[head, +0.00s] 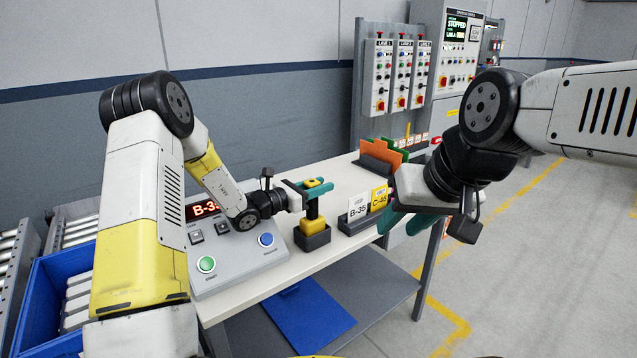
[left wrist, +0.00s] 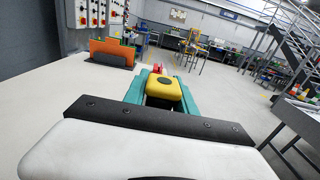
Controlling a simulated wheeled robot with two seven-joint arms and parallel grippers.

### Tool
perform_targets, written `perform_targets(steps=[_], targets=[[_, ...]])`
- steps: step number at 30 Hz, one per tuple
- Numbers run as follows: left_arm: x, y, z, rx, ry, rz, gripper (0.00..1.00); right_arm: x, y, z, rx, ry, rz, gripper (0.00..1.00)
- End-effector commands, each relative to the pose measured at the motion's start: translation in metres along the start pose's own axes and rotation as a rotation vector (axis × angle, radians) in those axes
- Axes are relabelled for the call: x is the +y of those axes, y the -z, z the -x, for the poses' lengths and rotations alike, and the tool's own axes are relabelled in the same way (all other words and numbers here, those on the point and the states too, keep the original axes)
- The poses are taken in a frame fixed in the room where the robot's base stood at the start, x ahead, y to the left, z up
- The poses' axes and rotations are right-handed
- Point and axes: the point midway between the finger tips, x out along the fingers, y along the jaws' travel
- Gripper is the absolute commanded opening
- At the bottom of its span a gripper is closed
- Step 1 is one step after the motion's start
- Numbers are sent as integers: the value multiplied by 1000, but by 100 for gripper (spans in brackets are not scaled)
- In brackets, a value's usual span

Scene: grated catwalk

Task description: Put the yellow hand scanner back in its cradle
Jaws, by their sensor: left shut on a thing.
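The yellow hand scanner (head: 313,225) stands upright in the head view, with a yellow top, a dark grip and a yellow lower end. My left gripper (head: 315,187) is shut on its upper part, with teal fingers on either side. The left wrist view shows the scanner's yellow top (left wrist: 163,88) between the fingers (left wrist: 162,92). The dark cradle (head: 312,240) is on the table directly under the scanner. The scanner's lower end is at the cradle's opening; how deep it sits is hidden. My right gripper (head: 404,222) is empty, its teal fingers apart, by the table's right edge.
A grey console (head: 240,262) with buttons and a display stands left of the cradle. A holder with cards B-35 (head: 358,207) and C-48 (head: 379,198) is close on the right. An orange panel (head: 382,152) stands in a rack behind. Blue bin (head: 40,300) at lower left.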

Motion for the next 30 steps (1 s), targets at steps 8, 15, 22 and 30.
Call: perform_targets(steps=[8,15,22,30], targets=[[0,11,0,-1,0,1,0,0,0,0,0,0,0,36],[0,14,0,-2,0,-1,0,0,0,0,0,0,0,36],[0,14,0,-2,0,0,0,0,0,0,0,0,0,36],[0,14,0,-1,0,0,58,0,0,0,0,0,0,36]])
